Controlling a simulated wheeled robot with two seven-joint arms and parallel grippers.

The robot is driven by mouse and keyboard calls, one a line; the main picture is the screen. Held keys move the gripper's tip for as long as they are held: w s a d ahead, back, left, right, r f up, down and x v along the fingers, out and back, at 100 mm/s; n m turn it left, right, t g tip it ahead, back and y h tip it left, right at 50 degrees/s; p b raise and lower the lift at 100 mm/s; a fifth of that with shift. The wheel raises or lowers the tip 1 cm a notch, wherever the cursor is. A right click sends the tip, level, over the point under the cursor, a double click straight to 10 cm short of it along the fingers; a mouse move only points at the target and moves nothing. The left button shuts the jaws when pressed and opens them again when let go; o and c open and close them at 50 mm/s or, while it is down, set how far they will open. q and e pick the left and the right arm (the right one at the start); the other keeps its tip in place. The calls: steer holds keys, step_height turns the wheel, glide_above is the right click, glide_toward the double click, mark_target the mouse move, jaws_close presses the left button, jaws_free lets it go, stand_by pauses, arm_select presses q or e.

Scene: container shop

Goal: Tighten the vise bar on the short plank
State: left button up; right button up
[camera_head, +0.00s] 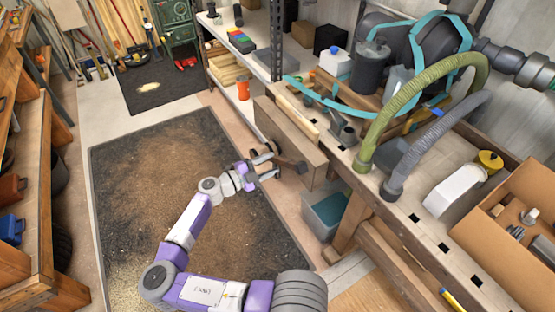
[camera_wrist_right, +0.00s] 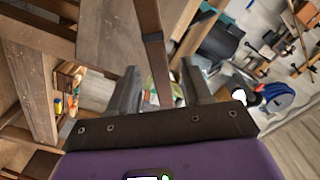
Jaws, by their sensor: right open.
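The vise (camera_head: 290,142) is a wooden block on the near-left end of the workbench. A short pale plank (camera_head: 297,117) stands between its wooden jaw and the bench; whether it is gripped firmly I cannot tell. The vise bar (camera_head: 292,165) is a dark brown rod at the front of the jaw. My right gripper (camera_head: 268,163) is open at the bar. In the right wrist view the bar (camera_wrist_right: 152,45) runs upright between the two spread fingers of the gripper (camera_wrist_right: 160,85). Contact with the fingers is not clear. My left gripper is out of view.
The workbench (camera_head: 405,212) carries hoses, a white bottle (camera_head: 455,190) and a cardboard box (camera_head: 500,225). A grey-teal bin (camera_head: 325,215) stands on the floor below the vise. A dark mat (camera_head: 130,165) leaves free floor at the left.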

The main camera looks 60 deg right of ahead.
steer(key=shift+v, duration=1.5)
